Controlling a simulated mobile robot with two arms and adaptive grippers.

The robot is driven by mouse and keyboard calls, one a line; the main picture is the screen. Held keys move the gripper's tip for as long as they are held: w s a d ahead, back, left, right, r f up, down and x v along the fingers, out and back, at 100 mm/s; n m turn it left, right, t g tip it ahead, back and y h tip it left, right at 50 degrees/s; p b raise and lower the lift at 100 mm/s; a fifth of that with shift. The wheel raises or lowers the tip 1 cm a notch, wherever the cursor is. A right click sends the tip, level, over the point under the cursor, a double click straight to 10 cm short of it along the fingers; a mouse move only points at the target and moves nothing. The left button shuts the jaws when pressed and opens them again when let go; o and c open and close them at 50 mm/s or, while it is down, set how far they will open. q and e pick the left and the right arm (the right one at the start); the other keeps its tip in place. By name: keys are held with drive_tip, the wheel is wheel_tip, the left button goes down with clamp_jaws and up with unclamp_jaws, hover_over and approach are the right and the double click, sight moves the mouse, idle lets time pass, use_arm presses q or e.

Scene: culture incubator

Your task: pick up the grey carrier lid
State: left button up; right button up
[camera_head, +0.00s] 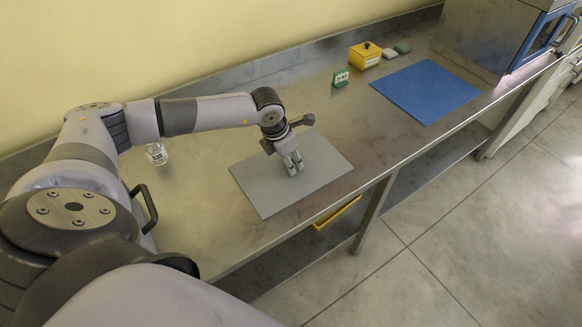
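My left gripper (293,165) points down over the grey mat (325,178) on the metal bench. Its fingertips are close together and small in view, so I cannot tell whether they hold anything or touch the mat. I cannot make out a grey carrier lid for certain; one could be hidden by the gripper. A small light grey piece (390,54) lies beside the yellow box at the back, but I cannot tell what it is. My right gripper is not in view.
A blue mat (425,92) lies right, before a steel cabinet (487,38). A clear labelled jar (156,153) stands behind my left arm.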

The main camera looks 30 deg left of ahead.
use_arm(q)
clamp_jaws()
drive_tip(key=shift+r, duration=0.2)
idle(0.3)
